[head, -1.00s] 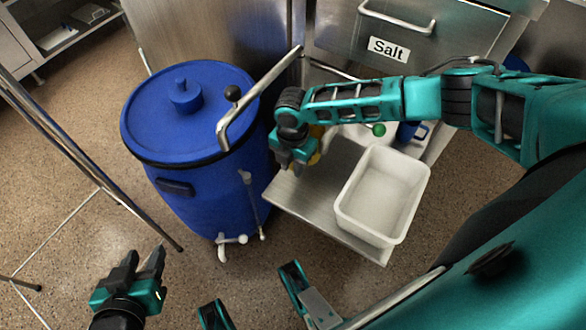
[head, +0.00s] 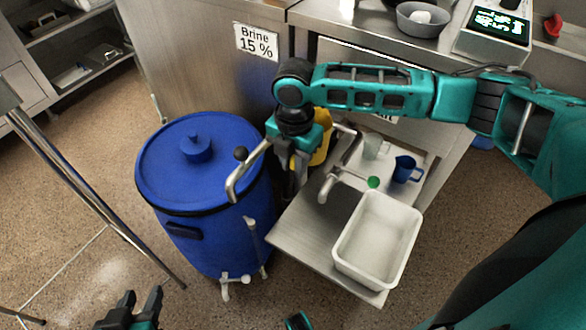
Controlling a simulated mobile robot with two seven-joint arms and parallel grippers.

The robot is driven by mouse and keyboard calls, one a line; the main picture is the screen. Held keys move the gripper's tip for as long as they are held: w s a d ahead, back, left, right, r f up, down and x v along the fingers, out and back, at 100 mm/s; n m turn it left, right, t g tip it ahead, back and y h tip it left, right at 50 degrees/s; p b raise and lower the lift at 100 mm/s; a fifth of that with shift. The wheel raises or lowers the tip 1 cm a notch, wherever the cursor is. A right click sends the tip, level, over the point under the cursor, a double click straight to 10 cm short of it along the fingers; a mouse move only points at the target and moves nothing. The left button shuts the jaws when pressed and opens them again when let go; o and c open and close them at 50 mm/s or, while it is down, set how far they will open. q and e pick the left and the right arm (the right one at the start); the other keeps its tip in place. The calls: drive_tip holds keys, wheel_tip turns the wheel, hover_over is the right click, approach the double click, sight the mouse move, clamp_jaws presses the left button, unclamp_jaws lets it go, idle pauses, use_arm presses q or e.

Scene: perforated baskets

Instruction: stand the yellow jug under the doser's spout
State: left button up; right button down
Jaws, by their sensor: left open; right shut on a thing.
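The yellow jug (head: 322,138) is partly hidden behind my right gripper (head: 297,172), which is shut on it above the left rear of the low steel shelf. A bent metal pipe with a black knob (head: 234,188) reaches over the blue barrel's right edge. A second metal spout (head: 327,186) hangs over the shelf, right of my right gripper. I cannot tell for certain which is the doser's spout. The jug is not under either pipe's visible end. My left gripper (head: 140,304) is open and empty at the bottom edge, above the floor.
The lidded blue barrel (head: 155,185) stands left of the steel shelf (head: 300,235). A white tub (head: 345,250), a blue mug (head: 404,170) and a clear cup (head: 372,146) occupy the shelf's right side. Its front left is bare. A grey bowl (head: 422,20) is on the counter above.

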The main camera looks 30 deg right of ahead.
drive_tip(key=shift+r, duration=0.85)
use_arm(q)
wheel_tip(320, 180, up, 6)
drive_tip(key=s+a+y+p, duration=0.1)
drive_tip(key=a+p, duration=0.2)
drive_tip(key=p, duration=0.7)
drive_tip(key=shift+s, duration=0.2)
use_arm(e)
wheel_tip(320, 180, up, 20)
drive_tip(key=s+a+m, duration=0.1)
drive_tip(key=m, duration=2.3)
drive_tip(key=shift+s+a+r, duration=0.15)
drive_tip(key=shift+s+a, duration=0.25)
use_arm(q)
drive_tip(key=shift+d, duration=0.1)
drive_tip(key=shift+s+f, duration=0.1)
